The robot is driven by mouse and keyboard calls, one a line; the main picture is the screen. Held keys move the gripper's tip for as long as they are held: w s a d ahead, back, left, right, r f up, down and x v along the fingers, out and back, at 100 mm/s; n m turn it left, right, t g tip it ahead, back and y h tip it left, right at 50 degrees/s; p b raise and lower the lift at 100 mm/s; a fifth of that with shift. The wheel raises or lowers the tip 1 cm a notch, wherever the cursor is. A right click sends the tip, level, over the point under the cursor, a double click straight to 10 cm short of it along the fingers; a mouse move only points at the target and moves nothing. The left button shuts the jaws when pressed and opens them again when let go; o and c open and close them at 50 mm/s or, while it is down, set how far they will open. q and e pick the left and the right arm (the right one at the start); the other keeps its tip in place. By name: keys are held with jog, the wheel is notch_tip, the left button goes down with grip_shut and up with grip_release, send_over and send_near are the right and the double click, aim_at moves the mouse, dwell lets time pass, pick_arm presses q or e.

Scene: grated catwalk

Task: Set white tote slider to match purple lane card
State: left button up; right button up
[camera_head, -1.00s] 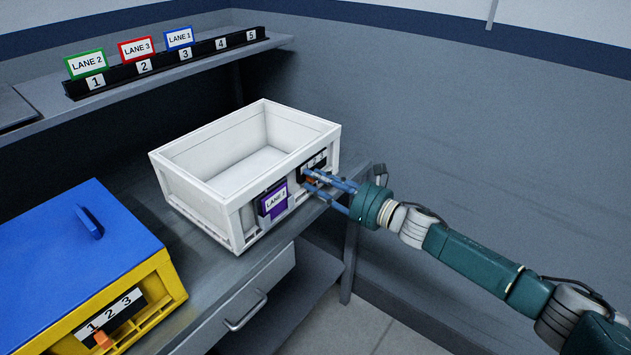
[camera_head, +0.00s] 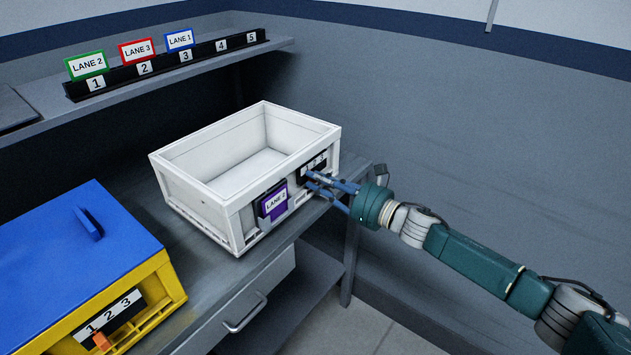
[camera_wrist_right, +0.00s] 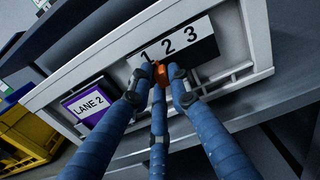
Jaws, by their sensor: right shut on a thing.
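The white tote (camera_head: 185,185) stands open and empty on the workbench. A purple card reading LANE 2 (camera_head: 275,203) is in a holder on its front, left of a black plate with a 1 2 3 strip (camera_head: 313,163); the card (camera_wrist_right: 90,104) and strip (camera_wrist_right: 168,45) also show in the right wrist view. The orange slider (camera_wrist_right: 160,73) sits below the numbers, around 1 to 2; fingers hide its exact position. My right gripper (camera_head: 311,180) is shut on this slider, its blue fingers (camera_wrist_right: 158,84) around it. My left gripper is not in view.
A shelf rack (camera_head: 204,59) numbered 1 to 5 holds green LANE 2 (camera_head: 87,64) at 1, red LANE 3 (camera_head: 137,49) at 2 and blue LANE 1 (camera_head: 179,39) at 3. A yellow tote (camera_head: 165,290) with a blue lid (camera_head: 60,250) stands at left.

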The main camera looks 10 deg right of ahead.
jog(key=shift+w+d+f+b, duration=0.2)
jog(key=shift+w+d+b, duration=0.45)
jog(key=shift+d, duration=0.3)
dwell(0.6)
jog(key=o, duration=0.5)
jog(key=shift+w, duration=0.1)
jog(key=v, duration=0.7)
jog(key=shift+r+b, duration=0.15)
jog(key=shift+b, duration=0.25)
